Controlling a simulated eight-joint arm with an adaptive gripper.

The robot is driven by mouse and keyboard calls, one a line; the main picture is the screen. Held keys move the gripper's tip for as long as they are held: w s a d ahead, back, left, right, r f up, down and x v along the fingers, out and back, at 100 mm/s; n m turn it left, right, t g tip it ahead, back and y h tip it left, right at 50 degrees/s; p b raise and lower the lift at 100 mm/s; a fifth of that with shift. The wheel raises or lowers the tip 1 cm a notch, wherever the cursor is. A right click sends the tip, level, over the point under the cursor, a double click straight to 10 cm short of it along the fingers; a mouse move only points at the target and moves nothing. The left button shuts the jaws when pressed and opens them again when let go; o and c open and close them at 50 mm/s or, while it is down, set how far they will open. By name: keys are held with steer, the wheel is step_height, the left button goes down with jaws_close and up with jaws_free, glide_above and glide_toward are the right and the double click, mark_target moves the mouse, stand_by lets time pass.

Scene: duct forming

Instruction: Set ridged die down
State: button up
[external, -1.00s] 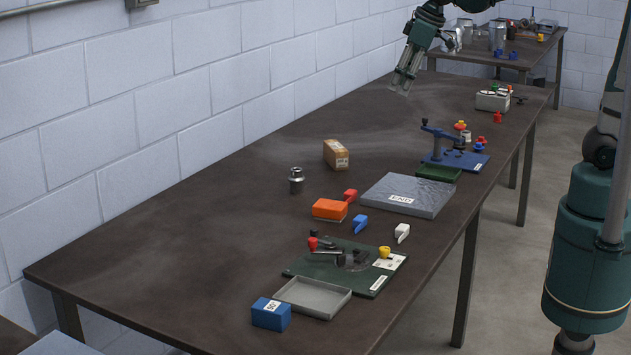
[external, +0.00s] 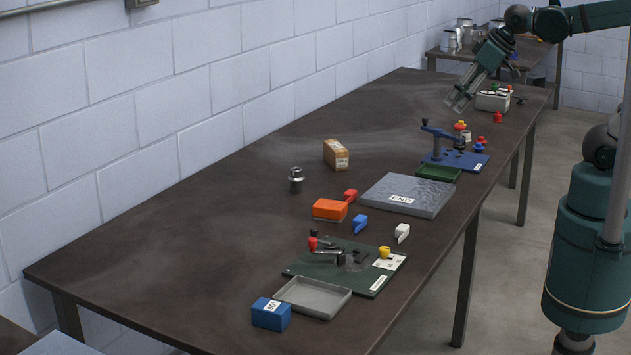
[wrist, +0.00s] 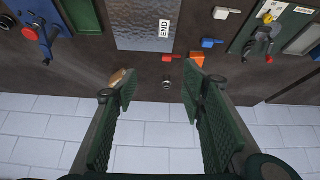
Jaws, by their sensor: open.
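A small silver stepped cylinder (external: 296,180), which looks like the ridged die, stands upright on the dark table, left of the grey END plate. It also shows in the wrist view (wrist: 167,85), seen between my fingers but well beyond them. My gripper (external: 458,104) is open and empty, above the far part of the table, well away from the cylinder. In the wrist view, the two green ridged fingers (wrist: 160,92) are spread wide with nothing between them.
The END plate (external: 408,195), orange block (external: 330,210), cardboard box (external: 336,154) and blue clamp fixture (external: 455,157) occupy the middle. A green board (external: 335,275), grey tray (external: 312,297) and blue box (external: 271,314) are nearer. The table's left side is clear.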

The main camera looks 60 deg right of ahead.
steer(key=shift+m+t, duration=0.3)
steer(key=shift+s+d+f, duration=0.1)
steer(key=shift+s+f, duration=0.45)
steer(key=shift+s, duration=0.35)
steer(key=shift+s+f, duration=0.55)
steer(key=shift+s, duration=0.35)
